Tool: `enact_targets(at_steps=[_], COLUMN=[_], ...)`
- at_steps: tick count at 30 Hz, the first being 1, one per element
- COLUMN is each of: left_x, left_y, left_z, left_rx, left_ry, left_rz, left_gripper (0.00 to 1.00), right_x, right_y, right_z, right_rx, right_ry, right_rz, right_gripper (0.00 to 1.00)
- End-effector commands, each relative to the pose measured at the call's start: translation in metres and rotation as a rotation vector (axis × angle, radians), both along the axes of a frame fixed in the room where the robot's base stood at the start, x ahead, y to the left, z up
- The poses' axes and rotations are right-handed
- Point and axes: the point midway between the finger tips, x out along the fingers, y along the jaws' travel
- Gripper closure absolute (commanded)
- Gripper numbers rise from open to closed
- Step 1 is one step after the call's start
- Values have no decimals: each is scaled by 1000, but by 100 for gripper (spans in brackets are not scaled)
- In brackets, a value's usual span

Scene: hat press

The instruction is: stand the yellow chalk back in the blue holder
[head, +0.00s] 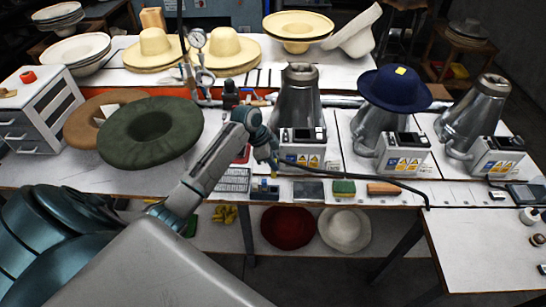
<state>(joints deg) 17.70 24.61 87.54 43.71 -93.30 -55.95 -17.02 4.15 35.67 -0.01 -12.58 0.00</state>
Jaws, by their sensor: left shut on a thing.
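My left gripper (272,170) reaches down at the front edge of the press table, just above the small dark blue holder (265,195). It is shut on the yellow chalk (263,183), which shows only as a small yellow spot between the fingers and the holder. I cannot tell whether the chalk is inside the holder or just above it. My right gripper is not in view.
A dark grey block (308,190), a green sponge-like block (343,187) and a wooden-backed brush (383,188) lie right of the holder. A perforated metal plate (233,180) lies left. A black cable (395,184) runs along the front. Presses stand behind.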

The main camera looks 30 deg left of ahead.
Motion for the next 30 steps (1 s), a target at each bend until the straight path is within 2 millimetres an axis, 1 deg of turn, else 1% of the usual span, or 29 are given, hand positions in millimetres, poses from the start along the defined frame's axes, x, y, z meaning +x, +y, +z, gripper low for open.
enact_targets(at_steps=[1,3,8,21,25,30], left_x=[-1,-2,-2,-2,-2,-2], left_y=[-1,-1,-1,-1,0,0], left_z=[-9,-17,-26,-60,-65,-65], left_rx=[0,1,3,3,4,4], left_ry=[2,1,-2,0,-1,-1], left_rz=[-3,-7,-8,-7,-6,-6], left_gripper=[100,100,100,100,100,100], right_x=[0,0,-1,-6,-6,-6], right_y=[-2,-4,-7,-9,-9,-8], right_z=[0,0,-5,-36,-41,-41], right_rx=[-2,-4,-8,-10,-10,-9], right_ry=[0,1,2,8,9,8], right_rz=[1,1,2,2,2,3], right_gripper=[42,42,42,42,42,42])
